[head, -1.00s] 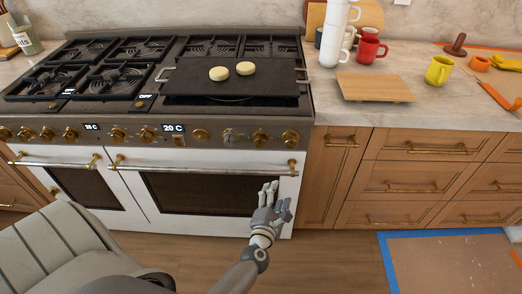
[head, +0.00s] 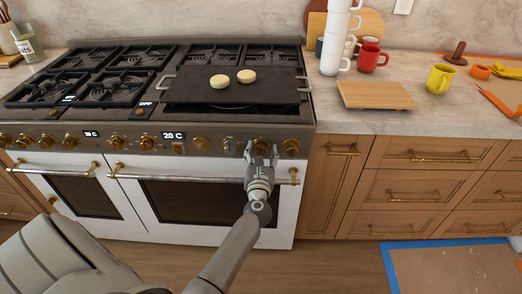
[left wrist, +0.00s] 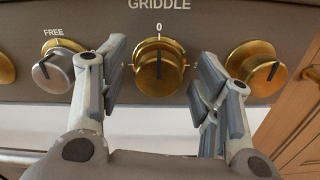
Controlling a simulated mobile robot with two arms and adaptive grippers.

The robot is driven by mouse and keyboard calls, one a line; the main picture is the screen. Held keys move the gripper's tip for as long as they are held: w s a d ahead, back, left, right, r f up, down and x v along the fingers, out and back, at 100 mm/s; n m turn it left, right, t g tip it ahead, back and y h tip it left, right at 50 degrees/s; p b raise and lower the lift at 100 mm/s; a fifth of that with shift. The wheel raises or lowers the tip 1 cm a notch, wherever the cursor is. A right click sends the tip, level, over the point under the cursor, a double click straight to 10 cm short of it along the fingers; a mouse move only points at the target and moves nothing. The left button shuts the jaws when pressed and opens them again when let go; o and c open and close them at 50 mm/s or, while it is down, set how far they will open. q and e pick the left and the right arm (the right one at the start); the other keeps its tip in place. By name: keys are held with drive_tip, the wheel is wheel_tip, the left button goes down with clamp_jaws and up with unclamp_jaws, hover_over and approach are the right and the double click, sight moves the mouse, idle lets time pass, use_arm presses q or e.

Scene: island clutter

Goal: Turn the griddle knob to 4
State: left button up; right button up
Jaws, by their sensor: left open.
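The brass griddle knob (left wrist: 158,68) sits on the stove's front panel under the word GRIDDLE. Its dark mark stands upright, in line with the 0 above it. My left gripper (left wrist: 159,75) is open, with one finger on each side of the knob and visible gaps between. In the head view my left gripper (head: 262,152) is raised to the knob row, and its fingers partly hide the griddle knob. My right gripper is not in view.
A silver-faced knob (left wrist: 56,68) marked FREE is close on the left, and another brass knob (left wrist: 255,68) is close on the right. An oven handle (head: 200,178) runs below. The griddle plate (head: 185,90) above carries two pale round pieces.

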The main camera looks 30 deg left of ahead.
use_arm(q)
drive_tip(key=shift+w+a, duration=0.3)
drive_tip(key=shift+w, duration=0.15)
drive_tip(key=c, duration=1)
drive_tip(key=shift+c, duration=0.2)
